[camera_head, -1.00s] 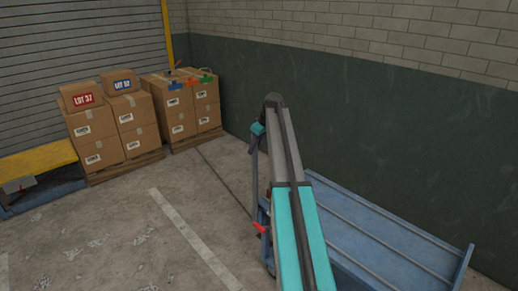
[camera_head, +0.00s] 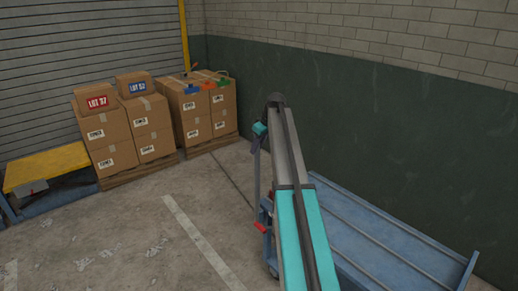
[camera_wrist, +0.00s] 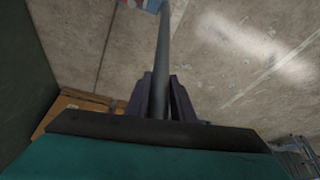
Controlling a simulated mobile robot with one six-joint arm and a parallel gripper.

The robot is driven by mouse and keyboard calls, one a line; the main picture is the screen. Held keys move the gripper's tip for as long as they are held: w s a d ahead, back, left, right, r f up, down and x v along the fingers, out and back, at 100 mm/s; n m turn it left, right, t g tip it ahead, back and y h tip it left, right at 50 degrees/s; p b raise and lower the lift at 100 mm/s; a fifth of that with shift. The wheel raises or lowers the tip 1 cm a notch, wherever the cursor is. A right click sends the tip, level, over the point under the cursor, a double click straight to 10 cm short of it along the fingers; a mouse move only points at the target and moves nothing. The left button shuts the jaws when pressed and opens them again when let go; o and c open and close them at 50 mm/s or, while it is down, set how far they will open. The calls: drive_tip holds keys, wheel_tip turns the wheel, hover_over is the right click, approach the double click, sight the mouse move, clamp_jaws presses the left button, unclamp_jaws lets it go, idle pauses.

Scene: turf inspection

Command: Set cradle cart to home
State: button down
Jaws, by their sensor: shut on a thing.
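The cradle cart (camera_head: 395,245) is a blue wheeled cart with a long ribbed bed. It stands at the right of the head view, close to the dark green wall. My arm crosses in front of part of it. My gripper (camera_head: 256,146) is at the upper part of the cart's upright grey handle (camera_head: 257,180). In the wrist view, the dark fingers of my gripper (camera_wrist: 161,98) close around the grey handle bar (camera_wrist: 161,55). A red part (camera_head: 260,227) shows low on the cart's near end. Any home marking cannot be made out.
Stacked cartons (camera_head: 123,130) on pallets stand at the back by the roller shutter (camera_head: 80,45). A yellow-topped blue platform (camera_head: 48,165) is at the far left. Concrete floor with a pale painted line (camera_head: 203,243) is open left of the cart.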

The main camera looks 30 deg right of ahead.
drive_tip(key=shift+w+a+r, duration=0.1)
drive_tip(key=shift+w+r, duration=0.05)
drive_tip(key=shift+w, duration=0.25)
drive_tip(key=shift+w, duration=0.1)
drive_tip(key=c, duration=1.5)
unclamp_jaws()
drive_tip(key=shift+w, duration=0.1)
drive_tip(key=shift+c, duration=0.2)
drive_tip(key=shift+s, duration=0.2)
drive_tip(key=b+v, duration=0.2)
drive_tip(key=v, duration=1.1)
drive_tip(key=shift+r, duration=0.35)
